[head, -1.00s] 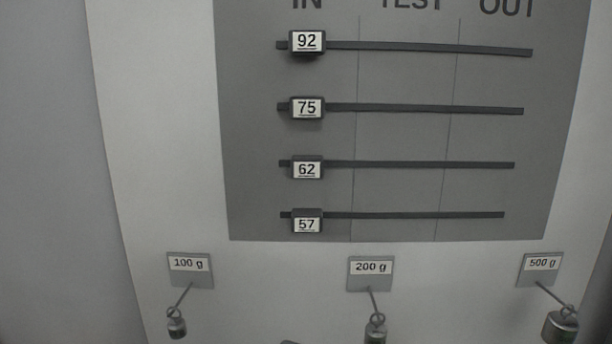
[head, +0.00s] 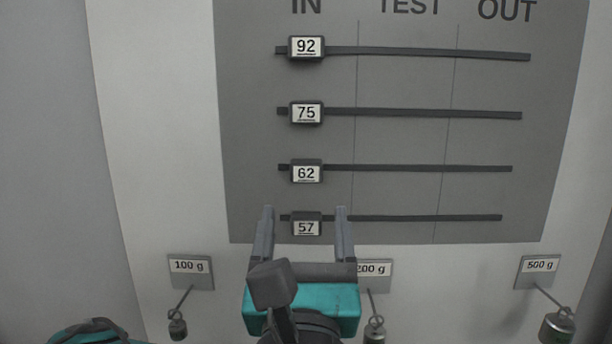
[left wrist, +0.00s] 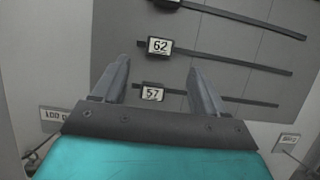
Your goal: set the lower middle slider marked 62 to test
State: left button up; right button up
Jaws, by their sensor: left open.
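The slider marked 62 (head: 306,172) sits at the left end of its dark rail, in the IN column, third from the top; it also shows in the left wrist view (left wrist: 159,46). The TEST column (head: 408,8) is the middle one on the grey panel. My left gripper (head: 305,210) is open and empty, pointing up at the panel. In the head view its fingertips stand on either side of the slider marked 57 (head: 306,227), below the 62 slider. In the left wrist view the 62 slider lies beyond the fingertips. My right gripper is not in view.
Sliders marked 75 (head: 306,112) and 92 (head: 306,47) sit above, also under IN. Below the panel hang weights labelled 100 g (head: 177,327), 200 g (head: 374,330) and 500 g (head: 557,326). The rails right of the sliders are clear.

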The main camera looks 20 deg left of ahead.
aim_at(306, 176)
pick_arm(q)
jog(key=p+x, duration=0.1)
jog(key=x, duration=0.7)
jog(key=shift+f, duration=0.1)
grip_shut()
dwell(0.5)
